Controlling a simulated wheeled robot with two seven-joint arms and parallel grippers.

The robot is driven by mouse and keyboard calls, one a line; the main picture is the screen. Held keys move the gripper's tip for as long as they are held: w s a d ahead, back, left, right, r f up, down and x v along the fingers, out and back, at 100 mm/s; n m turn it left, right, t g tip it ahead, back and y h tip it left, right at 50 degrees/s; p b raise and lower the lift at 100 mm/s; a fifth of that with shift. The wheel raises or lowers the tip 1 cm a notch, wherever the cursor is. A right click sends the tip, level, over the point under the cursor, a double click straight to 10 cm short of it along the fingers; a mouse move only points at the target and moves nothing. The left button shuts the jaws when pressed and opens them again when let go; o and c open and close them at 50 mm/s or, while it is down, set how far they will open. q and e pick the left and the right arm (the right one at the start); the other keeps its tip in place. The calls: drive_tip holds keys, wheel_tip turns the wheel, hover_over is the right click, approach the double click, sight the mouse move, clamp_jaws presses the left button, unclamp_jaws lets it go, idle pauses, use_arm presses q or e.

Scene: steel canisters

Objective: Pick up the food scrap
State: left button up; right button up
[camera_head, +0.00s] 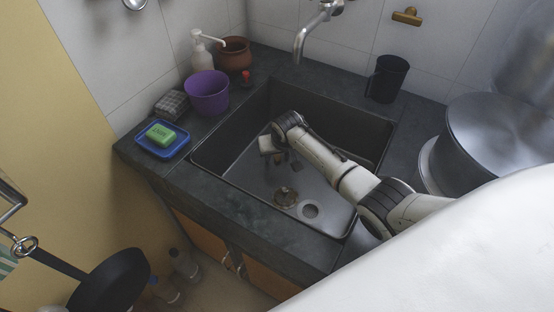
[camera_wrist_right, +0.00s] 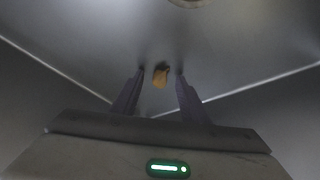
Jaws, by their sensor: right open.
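The food scrap (camera_wrist_right: 161,75) is a small orange-brown piece with a dark end. It lies on the sink floor in the right wrist view, between my right fingertips as seen from the wrist. My right gripper (camera_wrist_right: 160,71) is open, with one finger on each side of the scrap; whether they touch it or are level with it, I cannot tell. In the head view the right gripper (camera_head: 280,156) reaches down into the steel sink (camera_head: 240,178). I cannot make out the scrap clearly there. My left gripper is not in view.
The sink walls surround the right gripper, and the faucet (camera_head: 302,42) hangs over the back edge. A drain (camera_head: 285,197) lies in the sink floor. A purple bucket (camera_head: 208,92), blue soap dish (camera_head: 161,150) and dark cup (camera_head: 387,78) stand on the counter.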

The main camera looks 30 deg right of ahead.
clamp_jaws()
idle(0.3)
